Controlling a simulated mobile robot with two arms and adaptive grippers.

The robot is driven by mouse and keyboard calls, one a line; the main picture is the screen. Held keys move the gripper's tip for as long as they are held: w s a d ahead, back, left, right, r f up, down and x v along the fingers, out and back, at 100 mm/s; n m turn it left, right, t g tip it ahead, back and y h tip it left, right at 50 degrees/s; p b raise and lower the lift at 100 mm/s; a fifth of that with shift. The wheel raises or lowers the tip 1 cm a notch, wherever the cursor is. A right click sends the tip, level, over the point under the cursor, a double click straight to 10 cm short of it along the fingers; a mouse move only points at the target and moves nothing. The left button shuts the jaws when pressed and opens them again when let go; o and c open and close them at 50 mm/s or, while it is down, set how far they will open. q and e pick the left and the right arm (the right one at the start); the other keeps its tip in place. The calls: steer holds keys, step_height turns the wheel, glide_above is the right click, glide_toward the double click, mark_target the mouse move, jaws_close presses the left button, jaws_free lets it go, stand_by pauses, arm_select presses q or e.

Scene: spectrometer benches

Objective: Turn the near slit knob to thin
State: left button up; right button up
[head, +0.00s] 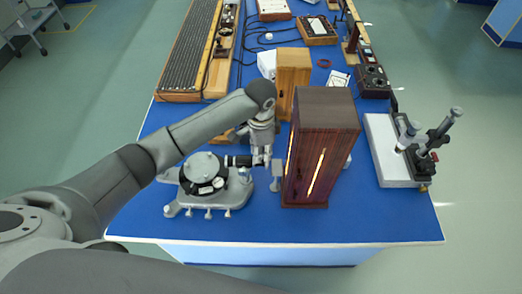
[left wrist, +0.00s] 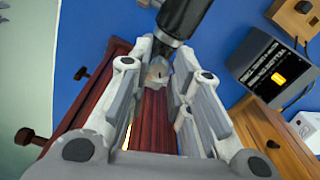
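The near spectrometer (head: 232,198) stands at the front left of the blue bench, with a round dark disc and a black tube (head: 239,161) pointing right. The tube (left wrist: 183,15) also shows at the top of the left wrist view. My left gripper (head: 262,160) is at the tube's right end. In the left wrist view its fingers stand apart around a small pale round end piece (left wrist: 157,74). I take this to be the slit knob. I cannot tell whether the fingers touch it. Its markings are too small to read. My right gripper is out of view.
A tall dark red wooden box (head: 327,112) with a glowing slit stands close right of the gripper. A lighter wooden box (head: 293,68) is behind it. Another instrument on a white base (head: 385,158) stands at the right. The front strip of the bench is clear.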

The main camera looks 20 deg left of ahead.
arm_select(q)
steer(key=shift+o, duration=1.1)
step_height(320, 180, up, 12)
